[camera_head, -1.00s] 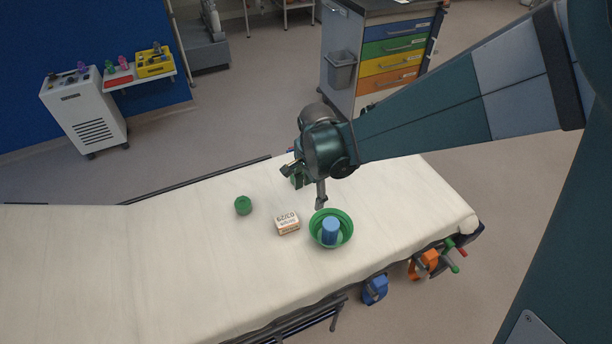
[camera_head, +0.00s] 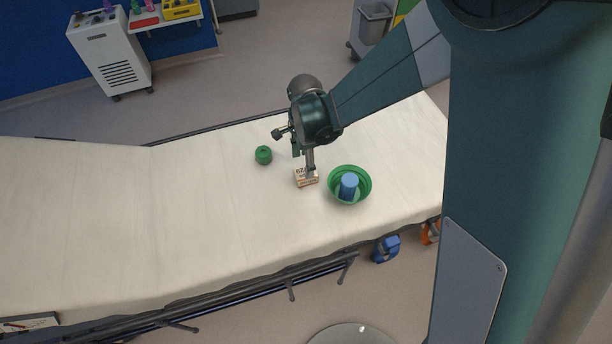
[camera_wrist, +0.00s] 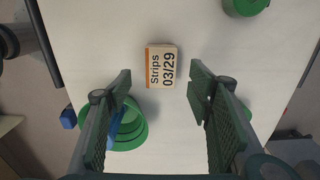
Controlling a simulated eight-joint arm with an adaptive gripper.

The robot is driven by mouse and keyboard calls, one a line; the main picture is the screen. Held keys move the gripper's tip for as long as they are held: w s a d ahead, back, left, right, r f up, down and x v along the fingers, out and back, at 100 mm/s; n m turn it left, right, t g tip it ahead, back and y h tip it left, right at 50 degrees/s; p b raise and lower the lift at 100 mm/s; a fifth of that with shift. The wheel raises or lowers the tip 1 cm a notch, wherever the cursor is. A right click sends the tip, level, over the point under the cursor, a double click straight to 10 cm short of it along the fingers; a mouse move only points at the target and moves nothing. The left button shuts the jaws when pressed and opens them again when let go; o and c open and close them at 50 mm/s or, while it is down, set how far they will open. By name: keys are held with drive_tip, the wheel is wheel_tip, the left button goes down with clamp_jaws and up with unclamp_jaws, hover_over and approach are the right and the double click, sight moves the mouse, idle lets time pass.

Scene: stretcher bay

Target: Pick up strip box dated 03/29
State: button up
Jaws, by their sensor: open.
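The strip box (camera_head: 307,180) is a small cream box with an orange edge, lying on the white stretcher sheet. In the wrist view the box (camera_wrist: 162,67) reads "Strips 03/29" and lies ahead of the fingertips, roughly between their lines. My gripper (camera_head: 294,152) is over the stretcher, with one finger overlapping the box in the head view. In the wrist view my gripper (camera_wrist: 159,84) is open, its two green-padded fingers apart with nothing between them. I cannot tell its exact height above the box.
A green bowl (camera_head: 335,191) holding a blue cylinder (camera_head: 348,184) stands just right of the box. A small green round object (camera_head: 263,155) is to the left. The stretcher's left part (camera_head: 110,215) is clear. A white cart (camera_head: 110,60) stands beyond.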

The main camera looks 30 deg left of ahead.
drive_tip(key=shift+f+b, duration=0.3)
drive_tip(key=shift+f, duration=1)
drive_tip(key=shift+f, duration=0.1)
drive_tip(key=shift+w+d+f+b, duration=0.1)
drive_tip(key=shift+f+b, duration=0.35)
drive_tip(key=shift+f, duration=0.8)
drive_tip(key=shift+w+f+b, duration=0.1)
drive_tip(key=shift+f+b, duration=0.3)
drive_tip(key=shift+f, duration=0.85)
drive_tip(key=shift+c, duration=0.4)
drive_tip(key=c, duration=0.9)
